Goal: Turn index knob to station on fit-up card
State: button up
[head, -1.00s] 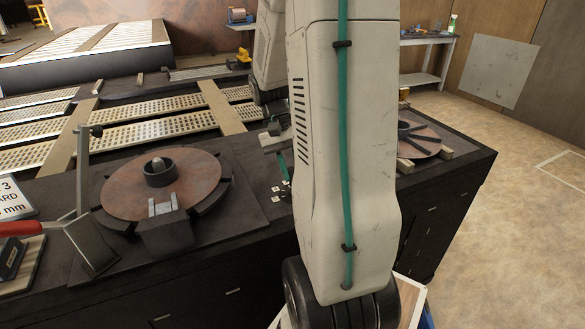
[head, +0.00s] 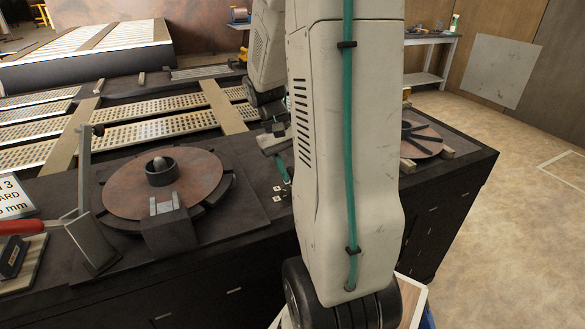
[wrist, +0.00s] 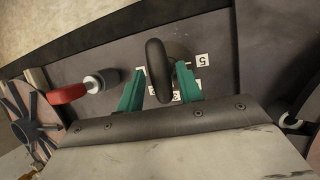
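The index knob (wrist: 157,72) is a dark rounded bar in the wrist view, with a dark round part behind its upper right. In the head view, my gripper (head: 284,166) is partly hidden behind my arm. The fit-up card (head: 13,198) stands at the far left, cut off; a 3 and "mm" show.
A rusty reel disc (head: 125,195) with a clamp block sits left of my arm, beside an upright lever (head: 83,170). A spoked reel (head: 425,138) lies right. In the wrist view, a red handle (wrist: 67,94) and grey cylinder (wrist: 102,81) stand left of the fingers.

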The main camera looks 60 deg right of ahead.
jog(key=shift+o, duration=0.2)
jog(key=shift+r, duration=0.1)
jog(key=v, duration=0.7)
jog(key=shift+r, duration=0.3)
jog(key=shift+w, duration=0.1)
